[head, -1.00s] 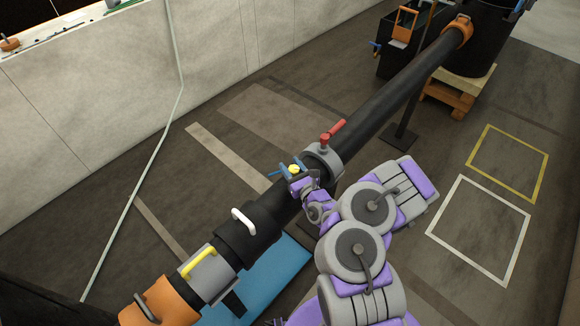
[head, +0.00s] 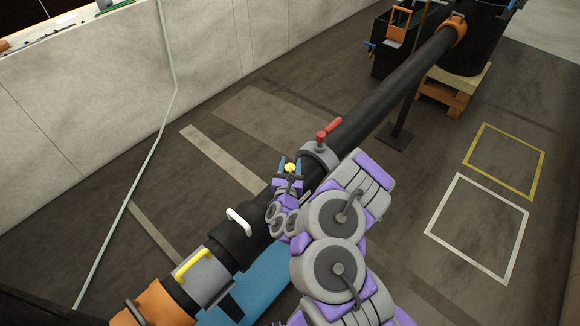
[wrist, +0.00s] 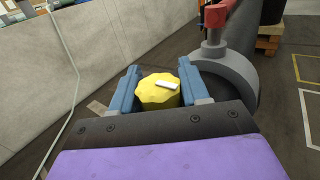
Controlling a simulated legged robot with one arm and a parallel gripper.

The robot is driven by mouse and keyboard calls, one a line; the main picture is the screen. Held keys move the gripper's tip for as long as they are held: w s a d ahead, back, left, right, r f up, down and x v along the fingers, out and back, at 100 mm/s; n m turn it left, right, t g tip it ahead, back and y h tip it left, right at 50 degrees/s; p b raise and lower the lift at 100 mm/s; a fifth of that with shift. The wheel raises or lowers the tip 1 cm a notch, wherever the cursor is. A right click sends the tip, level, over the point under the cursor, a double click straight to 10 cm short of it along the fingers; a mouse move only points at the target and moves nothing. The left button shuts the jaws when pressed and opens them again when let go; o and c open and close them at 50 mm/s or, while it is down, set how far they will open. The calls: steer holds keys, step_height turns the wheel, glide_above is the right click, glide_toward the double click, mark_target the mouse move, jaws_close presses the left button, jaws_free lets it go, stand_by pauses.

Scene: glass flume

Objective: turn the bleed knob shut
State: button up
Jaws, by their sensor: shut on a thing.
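The bleed knob (wrist: 158,92) is yellow and faceted, with a white bar mark on its top face. In the wrist view it sits between the two blue fingers of my gripper (wrist: 160,88), which is shut on it from both sides. In the head view the knob (head: 290,168) shows as a small yellow spot between the fingers of my gripper (head: 289,167), above the black pipe. The white mark points roughly left to right in the wrist view. The knob's stem and base are hidden behind my gripper.
A red lever valve (head: 328,130) on a grey collar (head: 319,153) stands close to the knob; it also shows in the wrist view (wrist: 215,15). A white handle (head: 240,221) and a yellow handle (head: 194,264) sit lower on the pipe.

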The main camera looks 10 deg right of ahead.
steer(key=shift+r, duration=0.15)
stand_by(0.3)
steer(key=o, duration=0.9)
steer(key=shift+o, duration=0.2)
